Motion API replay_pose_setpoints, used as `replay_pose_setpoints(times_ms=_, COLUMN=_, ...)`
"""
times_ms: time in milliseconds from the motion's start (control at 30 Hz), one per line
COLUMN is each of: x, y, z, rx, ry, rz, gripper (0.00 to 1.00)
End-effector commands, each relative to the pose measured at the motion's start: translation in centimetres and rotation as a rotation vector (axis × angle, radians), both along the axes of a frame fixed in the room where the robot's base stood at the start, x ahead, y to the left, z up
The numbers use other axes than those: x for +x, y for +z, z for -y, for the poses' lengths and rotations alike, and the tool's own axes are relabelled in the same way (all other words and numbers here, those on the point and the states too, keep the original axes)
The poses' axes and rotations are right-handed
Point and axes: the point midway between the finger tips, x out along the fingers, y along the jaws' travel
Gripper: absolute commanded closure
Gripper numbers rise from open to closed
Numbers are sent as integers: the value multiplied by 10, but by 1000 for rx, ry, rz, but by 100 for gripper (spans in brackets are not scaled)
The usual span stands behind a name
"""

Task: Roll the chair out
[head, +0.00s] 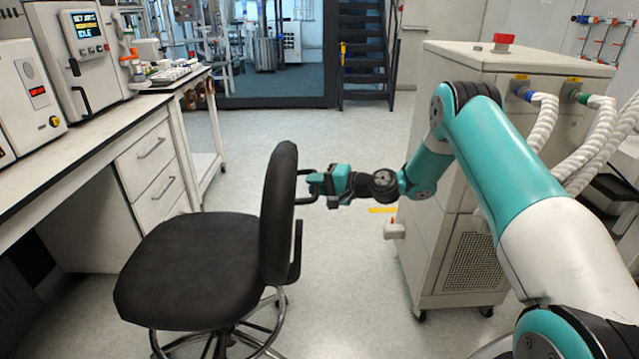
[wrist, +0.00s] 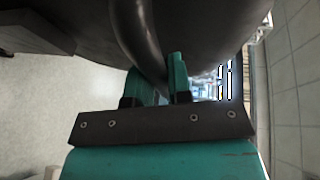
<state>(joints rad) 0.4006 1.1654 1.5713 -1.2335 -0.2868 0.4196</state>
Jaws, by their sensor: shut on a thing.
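The black chair (head: 192,262) stands in front of the bench, its seat to the left and its upright backrest (head: 279,212) to the right. A curved dark handle sits on the rear of the backrest, and this handle (wrist: 135,40) also shows in the wrist view. My gripper (head: 313,188) reaches in from the right behind the backrest and is shut on the handle. In the wrist view, the teal fingers of my gripper (wrist: 160,82) stand on both sides of the handle. The chair's chrome foot ring (head: 262,342) shows partly; its lower base is cut off by the picture's edge.
A bench (head: 75,142) with drawers and instruments runs along the left, with open knee space under it. A wheeled cabinet (head: 455,225) with white hoses (head: 545,122) stands close on the right. Clear floor (head: 350,290) lies between chair and cabinet.

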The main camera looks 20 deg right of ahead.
Motion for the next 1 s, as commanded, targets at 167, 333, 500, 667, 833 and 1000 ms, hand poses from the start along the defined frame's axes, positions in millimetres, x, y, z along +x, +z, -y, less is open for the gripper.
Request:
replay_pose_setpoints(times_ms=167, x=3, y=0, z=4, rx=-6, ry=-14, rz=5, gripper=100)
replay_pose_setpoints(times_ms=333, x=3, y=1, z=5, rx=-7, ry=-15, rz=6, gripper=72)
replay_pose_setpoints(times_ms=500, x=3, y=1, z=1, rx=-5, ry=-9, rz=4, gripper=56)
replay_pose_setpoints(times_ms=667, x=2, y=1, z=0, rx=-5, ry=-5, rz=4, gripper=56)
replay_pose_setpoints(times_ms=833, x=-7, y=2, z=10, rx=-5, ry=-9, rz=2, gripper=56)
replay_pose_setpoints(times_ms=1000, x=-32, y=9, z=35, rx=-4, ry=-12, rz=2, gripper=56)
